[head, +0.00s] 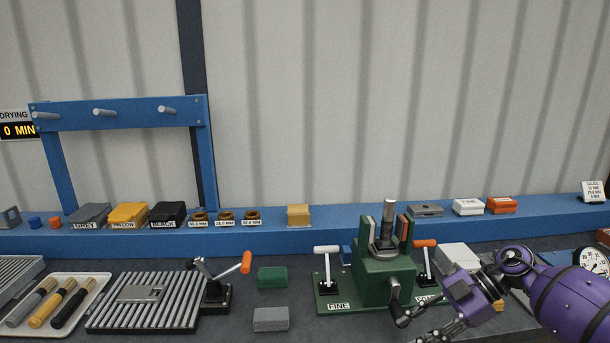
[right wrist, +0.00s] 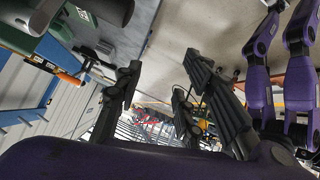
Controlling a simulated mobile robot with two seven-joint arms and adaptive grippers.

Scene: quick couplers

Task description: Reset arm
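My right arm comes in from the right in the head view, with its purple wrist bent down. The right gripper (head: 440,331) is low, at the front right of the green fixture (head: 375,277), and partly cut off by the bottom edge. In the right wrist view its two dark fingers stand apart with nothing between them (right wrist: 160,92). My left gripper is not in view. The fixture has a white-handled lever (head: 327,250) on its left and an orange-handled lever (head: 425,243) on its right. A dark crank (head: 400,312) sticks out at its front, close to my right gripper.
Green (head: 272,277) and grey (head: 270,319) blocks lie mid-bench. The blue shelf (head: 350,221) behind carries boxes and rings. A round gauge (head: 591,263) is at far right.

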